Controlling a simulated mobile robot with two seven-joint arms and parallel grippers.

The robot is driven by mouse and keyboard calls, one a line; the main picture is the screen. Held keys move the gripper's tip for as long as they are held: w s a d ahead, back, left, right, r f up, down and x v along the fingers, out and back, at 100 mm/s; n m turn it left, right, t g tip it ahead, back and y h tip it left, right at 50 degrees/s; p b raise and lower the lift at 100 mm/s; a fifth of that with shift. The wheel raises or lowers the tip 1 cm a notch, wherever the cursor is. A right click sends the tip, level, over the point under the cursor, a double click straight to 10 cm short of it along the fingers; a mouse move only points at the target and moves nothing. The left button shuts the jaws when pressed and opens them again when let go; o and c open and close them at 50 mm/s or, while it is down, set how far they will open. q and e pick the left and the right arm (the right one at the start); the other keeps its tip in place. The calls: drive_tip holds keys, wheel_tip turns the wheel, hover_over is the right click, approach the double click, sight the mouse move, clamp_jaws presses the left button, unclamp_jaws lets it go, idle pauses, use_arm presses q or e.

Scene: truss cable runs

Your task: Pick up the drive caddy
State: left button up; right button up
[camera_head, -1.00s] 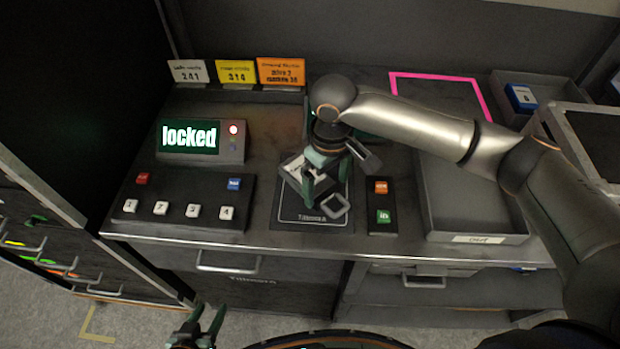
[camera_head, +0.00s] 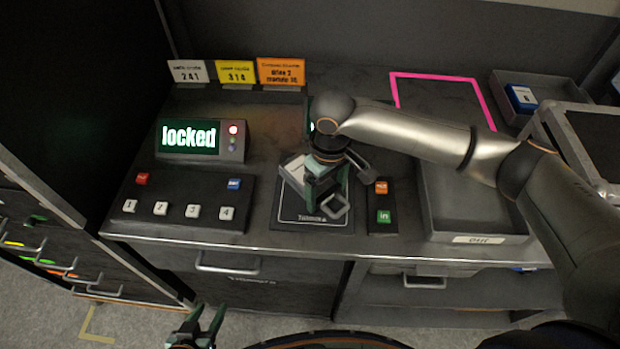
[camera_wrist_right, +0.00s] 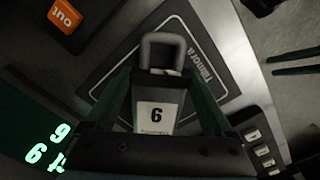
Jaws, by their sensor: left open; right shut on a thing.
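The drive caddy (camera_wrist_right: 157,112) is a small dark block with a grey loop handle and a white label that reads 6 in the right wrist view. In the head view its loop handle (camera_head: 336,205) shows at the front of the dark printed pad. My right gripper (camera_head: 316,190) is shut on the caddy, one green finger on each side of it. The gripper hides part of the caddy, and I cannot tell whether it touches the pad (camera_head: 290,217). My left gripper (camera_head: 205,325) is open and empty, low in front of the bench.
A display reading "locked" (camera_head: 188,137) and a keypad (camera_head: 180,212) stand left of the pad. An orange and a green button (camera_head: 383,215) sit on its right, then a grey tray (camera_head: 480,222). A pink outline (camera_head: 440,77) marks the bench at the back.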

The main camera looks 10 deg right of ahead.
sight(325, 191)
clamp_jaws()
drive_tip(key=shift+r, duration=0.1)
drive_tip(key=shift+r, duration=0.1)
drive_tip(key=shift+r, duration=0.25)
wheel_tip(325, 191, up, 2)
drive_tip(key=shift+w+a+r, duration=0.1)
drive_tip(key=shift+r, duration=0.05)
drive_tip(key=s+a+r+p, duration=0.2)
drive_tip(key=s+a+r, duration=0.2)
drive_tip(key=r, duration=0.4)
drive_tip(key=s+a+r+p, duration=0.3)
drive_tip(key=s+a+r, duration=0.1)
drive_tip(key=s+r, duration=0.3)
drive_tip(key=shift+a+r, duration=0.4)
drive_tip(key=shift+r, duration=0.05)
